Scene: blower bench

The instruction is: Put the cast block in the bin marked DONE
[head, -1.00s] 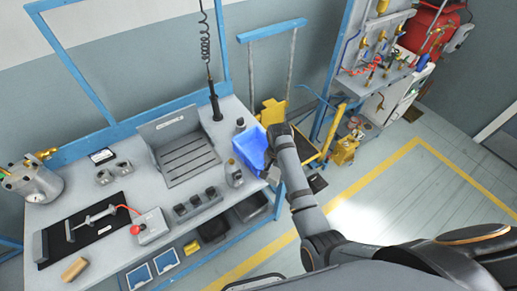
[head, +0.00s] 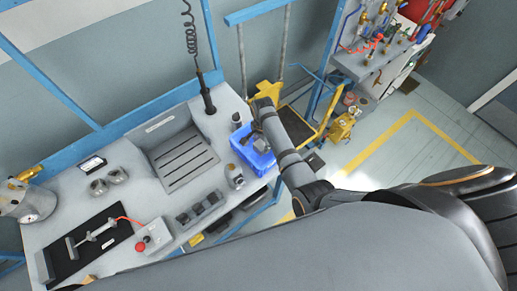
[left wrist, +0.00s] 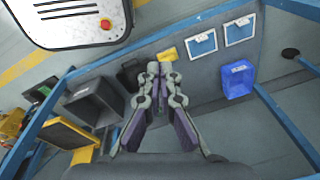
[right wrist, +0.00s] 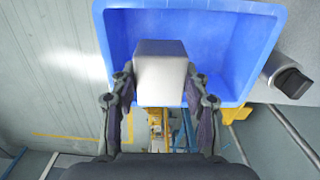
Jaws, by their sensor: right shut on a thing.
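The cast block (right wrist: 161,72) is a pale grey block in the right wrist view. My right gripper (right wrist: 160,82) is shut on it, one finger on each side. Behind the block is the inside of the blue bin (right wrist: 228,30); I cannot tell whether they touch. In the head view the blue bin (head: 262,162) sits at the bench's right end, with my right gripper (head: 254,138) at it; the block is not clearly seen there. No DONE marking is readable. My left gripper (left wrist: 161,72) is empty, fingertips together, in the left wrist view.
A grey slotted tray (head: 182,160), a small jar (head: 234,175) and a dark block row (head: 200,207) stand left of the bin. A black mat (head: 92,243) with a tool lies further left. Another blue bin (left wrist: 238,79) shows in the left wrist view.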

